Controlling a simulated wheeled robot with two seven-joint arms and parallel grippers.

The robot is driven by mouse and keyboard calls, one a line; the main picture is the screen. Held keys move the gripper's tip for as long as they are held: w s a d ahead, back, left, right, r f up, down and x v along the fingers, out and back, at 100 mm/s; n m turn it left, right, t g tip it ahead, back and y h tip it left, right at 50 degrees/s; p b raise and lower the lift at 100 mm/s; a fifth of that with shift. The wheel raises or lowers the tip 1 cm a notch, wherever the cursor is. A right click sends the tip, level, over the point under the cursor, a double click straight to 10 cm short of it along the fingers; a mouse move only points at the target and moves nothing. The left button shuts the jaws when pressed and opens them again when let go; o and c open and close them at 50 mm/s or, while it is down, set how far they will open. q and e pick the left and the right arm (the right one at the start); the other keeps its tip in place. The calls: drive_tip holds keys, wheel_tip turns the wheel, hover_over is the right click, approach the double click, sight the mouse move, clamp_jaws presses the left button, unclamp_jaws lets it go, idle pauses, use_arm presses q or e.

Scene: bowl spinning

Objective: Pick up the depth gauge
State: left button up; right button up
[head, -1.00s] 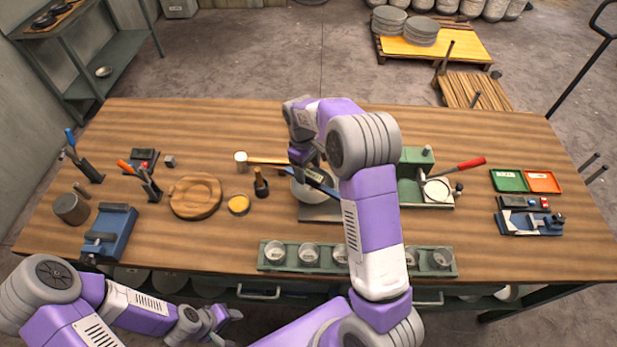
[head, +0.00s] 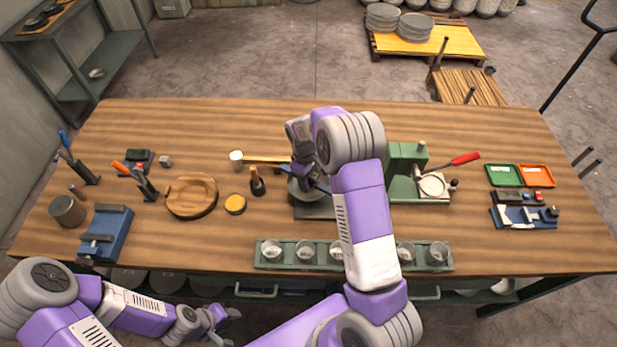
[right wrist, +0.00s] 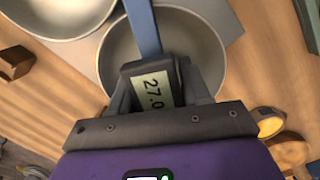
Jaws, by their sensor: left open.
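The depth gauge (right wrist: 155,87) has a dark housing with a lit display reading about 27 and a blue beam (right wrist: 143,28). It lies across a grey bowl (right wrist: 205,55) in the right wrist view. My right gripper (right wrist: 157,85) has its fingers on both sides of the housing, with no clear gap, and looks shut on it. In the head view my right gripper (head: 304,172) is over the same bowl (head: 302,192) and hides most of the gauge; part of the blue beam shows (head: 321,188). My left gripper (head: 222,325) is open and empty, in front of the table.
A green tray of several cups (head: 262,264) stands along the front edge. A wooden disc (head: 191,196), a yellow tin (head: 235,204) and a mallet (head: 237,157) lie to the left. A green device with a red handle (head: 405,170) stands just right of my right arm.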

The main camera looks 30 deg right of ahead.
clamp_jaws()
wheel_tip(320, 180, up, 9)
drive_tip(key=shift+r, duration=0.1)
drive_tip(key=shift+r+m+p, duration=0.3)
drive_tip(key=shift+p, duration=0.15)
drive_tip(key=shift+r+m+p, duration=0.1)
drive_tip(key=shift+m+p, duration=0.2)
drive_tip(key=shift+p, duration=0.05)
drive_tip(key=m+p, duration=0.1)
drive_tip(key=m, duration=0.1)
drive_tip(key=m+p, duration=0.1)
drive_tip(key=shift+f+m+y, duration=0.3)
drive_tip(key=shift+f+m, duration=0.05)
drive_tip(key=shift+m, duration=0.05)
drive_tip(key=shift+f, duration=0.2)
drive_tip(key=shift+f+b, duration=2.6)
drive_tip(key=shift+f, duration=1.55)
